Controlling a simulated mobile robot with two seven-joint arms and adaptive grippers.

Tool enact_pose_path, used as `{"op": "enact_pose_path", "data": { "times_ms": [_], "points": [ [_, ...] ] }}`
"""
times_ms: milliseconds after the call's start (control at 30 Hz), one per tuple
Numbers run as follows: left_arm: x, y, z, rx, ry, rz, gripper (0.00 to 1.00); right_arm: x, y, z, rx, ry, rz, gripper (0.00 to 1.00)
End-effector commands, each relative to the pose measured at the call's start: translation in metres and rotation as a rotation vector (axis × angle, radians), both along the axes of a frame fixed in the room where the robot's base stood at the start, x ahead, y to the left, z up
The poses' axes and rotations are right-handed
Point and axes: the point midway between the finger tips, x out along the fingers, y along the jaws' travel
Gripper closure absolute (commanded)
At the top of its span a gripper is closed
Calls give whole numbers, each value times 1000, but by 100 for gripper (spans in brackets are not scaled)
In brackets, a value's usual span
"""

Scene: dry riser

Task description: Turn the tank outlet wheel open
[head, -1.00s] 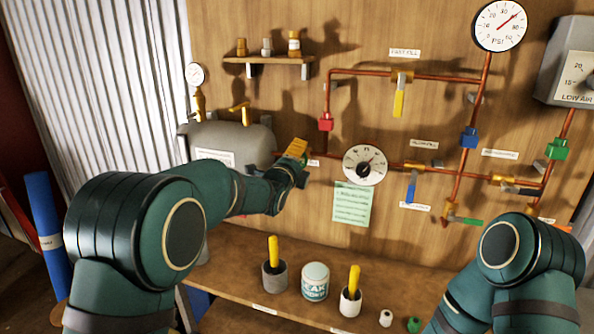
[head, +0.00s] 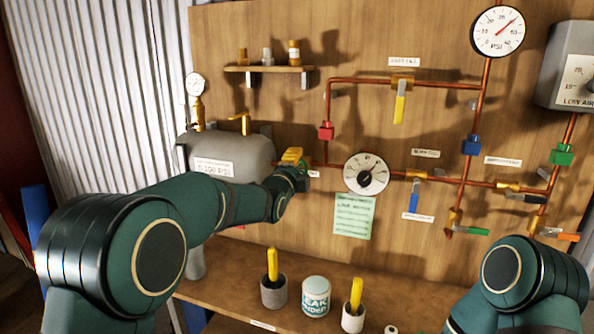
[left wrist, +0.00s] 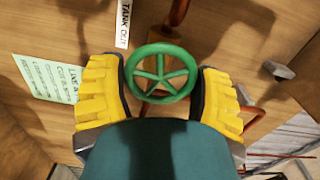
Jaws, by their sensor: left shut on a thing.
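The tank outlet wheel is a green, spoked handwheel (left wrist: 160,76), seen in the left wrist view under a label reading TANK OUT (left wrist: 124,22). My left gripper (left wrist: 160,68) is shut on it, with a yellow-padded finger on each side of the rim. In the head view my left gripper (head: 292,157) is at the copper pipe just right of the grey tank (head: 250,152). My right gripper is out of view; only part of that arm shows at the lower right.
A round dial (head: 366,173) and a green note (head: 353,215) are right of the gripper. Copper pipes with several lever valves cover the board (head: 290,217). On the bench below stand a sealant can (head: 316,297) and two cups with yellow-handled tools.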

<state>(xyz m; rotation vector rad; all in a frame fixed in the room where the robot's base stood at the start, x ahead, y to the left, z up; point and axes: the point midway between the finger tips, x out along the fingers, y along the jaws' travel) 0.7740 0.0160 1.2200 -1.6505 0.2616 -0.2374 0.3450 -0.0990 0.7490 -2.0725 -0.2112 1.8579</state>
Motion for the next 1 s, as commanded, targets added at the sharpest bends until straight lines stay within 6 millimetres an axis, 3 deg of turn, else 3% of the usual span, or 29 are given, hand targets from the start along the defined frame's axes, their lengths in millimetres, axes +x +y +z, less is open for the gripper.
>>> {"op": "enact_pose_path", "data": {
  "times_ms": [33,67,100,133,400,567,1000],
  "points": [
    [0,0,-1,1,2,0,69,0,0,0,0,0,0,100],
    [0,0,-1,1,2,0,20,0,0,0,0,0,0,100],
    [0,0,-1,1,1,0,6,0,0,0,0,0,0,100],
    [0,0,-1,1,1,0,0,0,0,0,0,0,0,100],
    [-1,0,0,1,1,0,0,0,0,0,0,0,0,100],
    [-12,4,1,1,0,-1,0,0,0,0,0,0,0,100],
    [-84,27,1,-1,0,-1,0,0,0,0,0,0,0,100]
  ]
}}
